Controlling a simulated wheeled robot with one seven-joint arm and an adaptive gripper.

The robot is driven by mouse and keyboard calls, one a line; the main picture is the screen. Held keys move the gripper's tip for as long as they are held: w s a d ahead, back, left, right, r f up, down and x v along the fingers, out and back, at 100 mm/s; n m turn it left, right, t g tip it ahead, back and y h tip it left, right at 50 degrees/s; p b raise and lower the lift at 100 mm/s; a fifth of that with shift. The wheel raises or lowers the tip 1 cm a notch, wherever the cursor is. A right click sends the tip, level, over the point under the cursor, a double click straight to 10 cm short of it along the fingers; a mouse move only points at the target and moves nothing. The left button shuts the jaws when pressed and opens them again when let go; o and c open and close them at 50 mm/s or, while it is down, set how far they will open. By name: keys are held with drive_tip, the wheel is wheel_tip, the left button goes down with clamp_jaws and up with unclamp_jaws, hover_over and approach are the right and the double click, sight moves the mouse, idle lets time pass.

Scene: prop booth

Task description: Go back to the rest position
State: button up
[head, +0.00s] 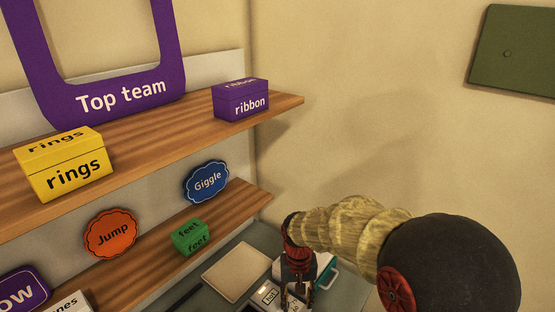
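My arm comes in from the lower right. My gripper (298,292) points down near the bottom middle of the head view, over the lower surface beside the shelves. Its fingers are small and partly cut off by the lower edge, so I cannot tell whether they are open or shut, or hold anything.
Wooden shelves on the left bear a yellow rings box (64,168), a purple ribbon box (241,101), a green feet box (190,238) and signs such as the purple Top team frame (120,97). A pale flat board (236,272) lies below. A green panel (515,50) hangs upper right.

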drive_tip(key=s+d+r+t+b, duration=0.3)
drive_tip(key=s+d+r, duration=0.3)
drive_tip(key=s, duration=0.4)
drive_tip(key=s+d+r+t+b, duration=0.3)
drive_tip(key=s+d+r+b, duration=0.1)
drive_tip(key=s+d+r, duration=0.3)
drive_tip(key=s, duration=0.2)
drive_tip(key=shift+s+d+r, duration=0.15)
drive_tip(key=shift+s+r, duration=0.2)
drive_tip(key=shift+c, duration=1)
